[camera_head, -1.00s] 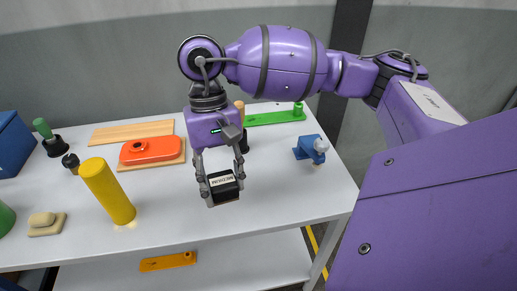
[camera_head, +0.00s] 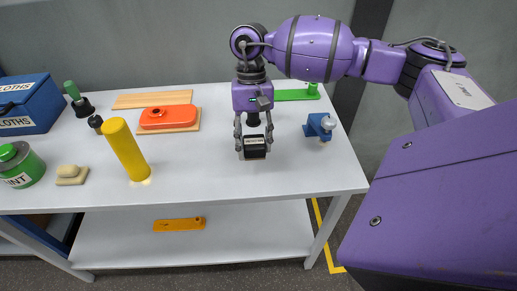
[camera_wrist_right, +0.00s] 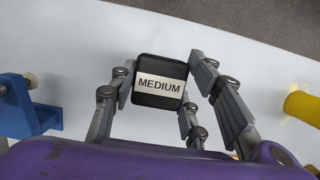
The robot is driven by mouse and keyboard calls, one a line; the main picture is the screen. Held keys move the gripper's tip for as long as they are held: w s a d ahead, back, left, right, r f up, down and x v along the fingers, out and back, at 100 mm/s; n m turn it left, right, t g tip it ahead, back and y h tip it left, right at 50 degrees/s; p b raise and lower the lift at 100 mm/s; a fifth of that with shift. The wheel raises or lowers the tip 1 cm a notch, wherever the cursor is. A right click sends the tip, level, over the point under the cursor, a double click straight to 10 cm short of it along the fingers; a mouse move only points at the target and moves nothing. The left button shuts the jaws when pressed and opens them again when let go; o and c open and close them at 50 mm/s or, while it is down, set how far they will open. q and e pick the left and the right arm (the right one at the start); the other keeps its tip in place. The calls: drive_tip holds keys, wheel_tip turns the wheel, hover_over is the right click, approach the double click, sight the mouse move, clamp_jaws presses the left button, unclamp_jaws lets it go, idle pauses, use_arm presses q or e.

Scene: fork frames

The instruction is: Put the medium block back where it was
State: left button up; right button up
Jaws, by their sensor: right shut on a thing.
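The medium block (camera_head: 254,148) is a black block with a white label. In the right wrist view the label on the block (camera_wrist_right: 160,84) reads MEDIUM. My right gripper (camera_head: 254,150) is shut on it, with fingers on both sides. The block is at the right half of the white table (camera_head: 215,185); I cannot tell whether it touches the top. My left gripper is not in view.
A yellow cylinder (camera_head: 125,150) stands left of the gripper. A blue fixture with a grey knob (camera_head: 320,126) stands to the right. An orange piece on a wooden board (camera_head: 168,117) and a green strip (camera_head: 290,95) lie behind. The front middle of the table is clear.

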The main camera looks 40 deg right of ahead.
sight(257, 143)
drive_tip(key=f, duration=0.1)
drive_tip(key=w+d+f, duration=0.1)
drive_tip(key=d+f, duration=0.1)
drive_tip(key=shift+w+f, duration=0.1)
drive_tip(key=shift+w, duration=0.2)
wheel_tip(257, 143, down, 3)
drive_tip(key=shift+w+d+f, duration=0.1)
drive_tip(key=shift+f, duration=0.05)
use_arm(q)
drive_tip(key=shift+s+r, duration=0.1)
use_arm(e)
drive_tip(key=shift+f, duration=0.1)
drive_tip(key=o, duration=0.7)
drive_tip(key=shift+f, duration=0.15)
drive_tip(key=o, duration=0.5)
